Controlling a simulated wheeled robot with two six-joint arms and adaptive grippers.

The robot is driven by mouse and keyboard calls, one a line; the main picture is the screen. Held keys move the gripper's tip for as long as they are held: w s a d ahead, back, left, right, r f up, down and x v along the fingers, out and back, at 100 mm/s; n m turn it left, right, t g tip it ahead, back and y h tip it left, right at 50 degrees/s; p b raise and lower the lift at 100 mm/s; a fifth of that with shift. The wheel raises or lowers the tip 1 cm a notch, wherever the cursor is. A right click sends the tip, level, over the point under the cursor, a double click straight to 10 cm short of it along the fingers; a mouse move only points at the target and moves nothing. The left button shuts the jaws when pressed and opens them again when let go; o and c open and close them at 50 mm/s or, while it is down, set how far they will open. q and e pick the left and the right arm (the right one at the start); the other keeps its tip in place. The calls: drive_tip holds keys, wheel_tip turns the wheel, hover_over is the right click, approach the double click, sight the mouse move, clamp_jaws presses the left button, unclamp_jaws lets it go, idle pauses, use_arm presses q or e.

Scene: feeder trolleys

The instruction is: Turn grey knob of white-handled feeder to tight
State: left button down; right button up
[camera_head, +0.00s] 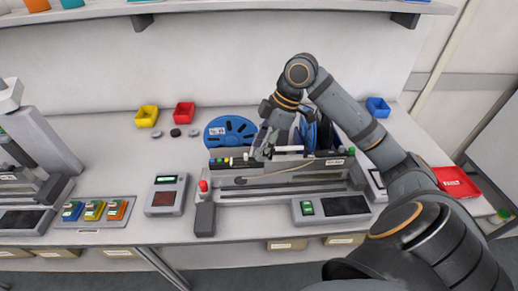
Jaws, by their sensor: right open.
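The feeder (285,180) lies across the middle of the bench, a long grey unit with a light rail. A white handle-like bar (290,148) shows along its upper edge, beside my gripper. My right gripper (257,156) is open and points down at the feeder's top, left of the white bar. The grey knob cannot be made out; the gripper may cover it. I cannot tell if the fingers touch anything. My left gripper is out of view.
Blue reels (229,132) stand behind the feeder. Yellow (147,116), red (184,112) and blue (378,107) bins sit at the back. A red tray (456,181) is at right. A red-topped post (204,208) stands front left. Bench space at back left is mostly clear.

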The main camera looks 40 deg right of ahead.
drive_tip(key=shift+x, duration=0.8)
clamp_jaws()
drive_tip(key=shift+r, duration=0.1)
